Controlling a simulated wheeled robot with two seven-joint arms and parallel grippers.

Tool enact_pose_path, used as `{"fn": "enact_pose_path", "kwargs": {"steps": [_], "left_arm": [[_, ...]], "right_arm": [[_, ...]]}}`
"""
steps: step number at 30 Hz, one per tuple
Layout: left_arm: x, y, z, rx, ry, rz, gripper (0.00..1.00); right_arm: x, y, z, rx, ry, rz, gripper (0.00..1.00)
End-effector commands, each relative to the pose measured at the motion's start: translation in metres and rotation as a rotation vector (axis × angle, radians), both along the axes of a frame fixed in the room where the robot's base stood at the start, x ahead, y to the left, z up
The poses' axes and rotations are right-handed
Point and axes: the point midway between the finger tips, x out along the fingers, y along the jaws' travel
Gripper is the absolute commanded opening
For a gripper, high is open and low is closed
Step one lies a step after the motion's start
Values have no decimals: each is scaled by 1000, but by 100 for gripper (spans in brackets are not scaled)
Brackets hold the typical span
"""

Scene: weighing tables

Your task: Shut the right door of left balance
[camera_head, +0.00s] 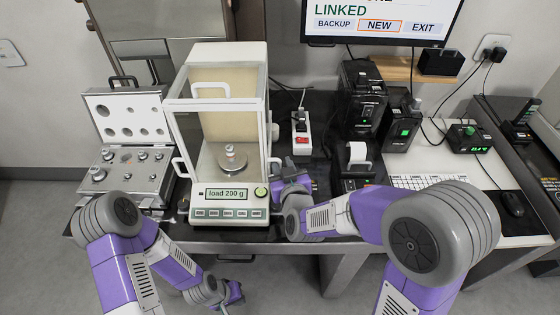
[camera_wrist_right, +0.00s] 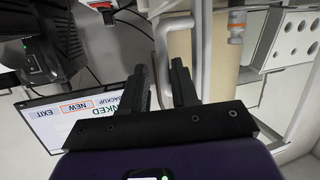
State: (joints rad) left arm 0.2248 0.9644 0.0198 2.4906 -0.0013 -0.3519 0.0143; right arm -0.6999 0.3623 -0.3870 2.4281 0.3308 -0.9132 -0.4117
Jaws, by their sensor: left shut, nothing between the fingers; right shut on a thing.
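The balance (camera_head: 229,205) stands on the dark table, with a glass draft shield and a display reading "load 200 g". A metal weight (camera_head: 232,158) is on its pan inside. My right gripper (camera_head: 280,170) is at the right side of the balance, shut on the right door's white handle, which passes between the fingers in the right wrist view (camera_wrist_right: 163,60). How far the right door is open cannot be told from these views. My left gripper (camera_head: 232,292) is shut and empty, low in front of the table, away from the balance.
An open weight case (camera_head: 130,170) stands left of the balance. To the right are a power strip (camera_head: 301,135), black devices (camera_head: 362,100), a small printer (camera_head: 357,160) and a keyboard (camera_head: 430,182). A monitor (camera_head: 380,20) hangs behind.

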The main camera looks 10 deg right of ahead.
Motion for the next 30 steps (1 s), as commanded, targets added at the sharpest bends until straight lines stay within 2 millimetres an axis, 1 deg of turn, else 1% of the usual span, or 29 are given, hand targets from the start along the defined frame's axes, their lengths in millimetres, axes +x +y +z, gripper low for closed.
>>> {"fn": "enact_pose_path", "kwargs": {"steps": [1,6,10,30], "left_arm": [[0,0,1,0,0,0,0],[0,0,1,0,0,0,0],[0,0,1,0,0,0,0],[0,0,0,0,0,0,0]], "right_arm": [[-3,-2,4,6,-11,-8,23],[-14,-4,3,3,-9,-7,23],[-19,-4,2,2,-5,-8,23],[-21,-3,-1,-2,2,-4,23]]}}
